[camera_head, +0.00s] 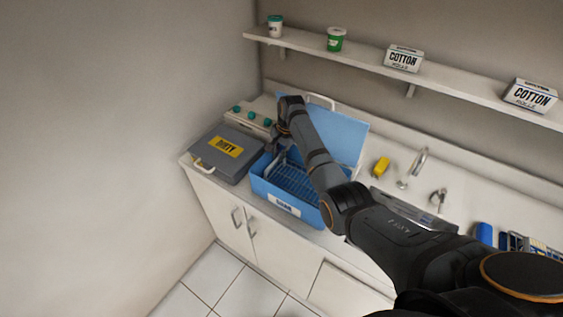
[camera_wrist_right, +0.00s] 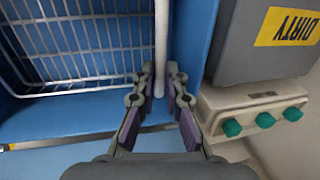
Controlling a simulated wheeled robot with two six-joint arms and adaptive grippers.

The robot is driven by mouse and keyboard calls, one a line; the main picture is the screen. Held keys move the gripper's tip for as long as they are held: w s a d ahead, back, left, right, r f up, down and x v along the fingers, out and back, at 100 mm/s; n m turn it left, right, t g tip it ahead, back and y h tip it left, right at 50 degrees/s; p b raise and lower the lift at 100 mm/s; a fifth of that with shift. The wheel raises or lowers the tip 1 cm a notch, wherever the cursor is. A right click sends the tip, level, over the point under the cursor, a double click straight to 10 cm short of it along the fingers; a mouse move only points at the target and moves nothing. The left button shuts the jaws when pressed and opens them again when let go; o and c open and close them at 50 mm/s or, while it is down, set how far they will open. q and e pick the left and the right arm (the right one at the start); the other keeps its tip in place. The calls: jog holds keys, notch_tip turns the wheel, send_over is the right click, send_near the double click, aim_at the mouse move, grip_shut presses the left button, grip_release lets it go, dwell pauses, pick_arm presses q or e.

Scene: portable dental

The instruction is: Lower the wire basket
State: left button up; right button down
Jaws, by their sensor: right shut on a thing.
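The wire basket (camera_wrist_right: 85,45) shows in the right wrist view, inside the blue box. In the head view the basket (camera_head: 290,180) shows as a pale grid within the open blue box (camera_head: 284,205), partly hidden by my right arm. My right gripper (camera_wrist_right: 160,75) is shut on a pale upright bar, the basket's handle (camera_wrist_right: 161,35). In the head view this gripper (camera_head: 276,140) is at the left side of the box, small and partly hidden by the arm. My left gripper is not in view.
The grey box marked DIRTY (camera_head: 214,155) stands left of the blue box, close to my right gripper. A pale unit with green knobs (camera_head: 250,117) stands behind it. The blue lid (camera_head: 345,135) stands raised behind. A tap (camera_head: 415,165) and yellow item (camera_head: 381,166) are to the right.

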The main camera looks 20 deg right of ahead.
jog(key=shift+s+f, duration=0.15)
jog(key=shift+f, duration=0.05)
jog(key=c, duration=1.4)
grip_release()
jog(key=shift+c, duration=0.2)
jog(key=shift+o, duration=0.2)
jog(key=shift+r, duration=0.15)
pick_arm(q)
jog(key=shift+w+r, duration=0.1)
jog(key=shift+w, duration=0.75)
pick_arm(e)
jog(key=v, duration=1.2)
